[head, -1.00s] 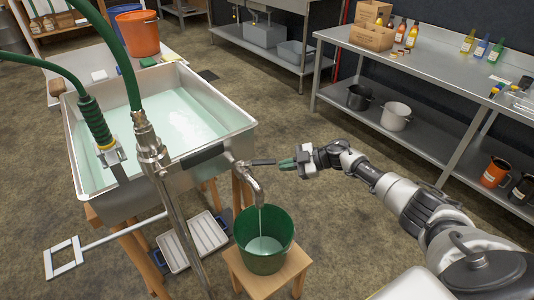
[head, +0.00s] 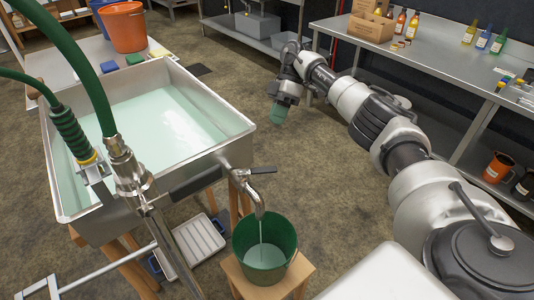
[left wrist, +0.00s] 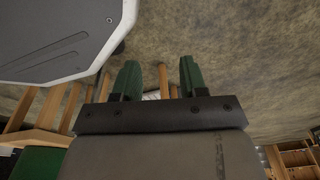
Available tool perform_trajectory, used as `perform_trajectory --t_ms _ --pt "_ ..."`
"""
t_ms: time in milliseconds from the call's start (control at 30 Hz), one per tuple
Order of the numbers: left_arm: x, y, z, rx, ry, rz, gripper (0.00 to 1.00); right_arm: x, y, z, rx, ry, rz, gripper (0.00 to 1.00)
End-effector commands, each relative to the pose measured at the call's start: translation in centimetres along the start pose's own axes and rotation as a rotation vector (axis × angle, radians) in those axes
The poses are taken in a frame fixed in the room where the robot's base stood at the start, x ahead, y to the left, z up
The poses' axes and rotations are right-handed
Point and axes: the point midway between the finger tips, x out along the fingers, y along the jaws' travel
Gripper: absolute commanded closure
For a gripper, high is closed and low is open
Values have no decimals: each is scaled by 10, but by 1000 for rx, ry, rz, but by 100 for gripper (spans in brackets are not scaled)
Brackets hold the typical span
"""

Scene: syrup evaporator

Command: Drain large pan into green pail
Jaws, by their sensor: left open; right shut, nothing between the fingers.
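The large pan (head: 204,165) is a metal basin of pale green liquid on a wooden stand.
The pail stands on a small wooden stool (head: 240,280). A green hose (head: 73,50) and metal pipe rise over the pan's near side. An orange pail (head: 125,30) stands on the table behind. A metal bench (head: 440,78) holds bottles at right. Open floor lies between pan and bench.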

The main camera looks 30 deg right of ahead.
Motion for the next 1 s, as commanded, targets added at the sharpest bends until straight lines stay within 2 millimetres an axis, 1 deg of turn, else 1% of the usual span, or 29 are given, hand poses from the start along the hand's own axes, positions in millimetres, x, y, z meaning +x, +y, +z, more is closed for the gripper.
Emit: perform_trajectory --t_ms 400,467,700,833,1000 --pt "-3 0 -6 0 3 0 57 90 0 0 -4 2 -3 100" --pt "-4 0 -5 0 4 -1 57 89 -7 0 -5 3 2 100" --pt "2 0 8 2 -7 0 57 100 -26 0 -4 3 2 100" --pt "5 0 13 3 -11 0 57 103 -33 0 -3 3 2 100" --pt "6 0 14 3 -13 0 57 105 -35 0 -3 4 2 100"
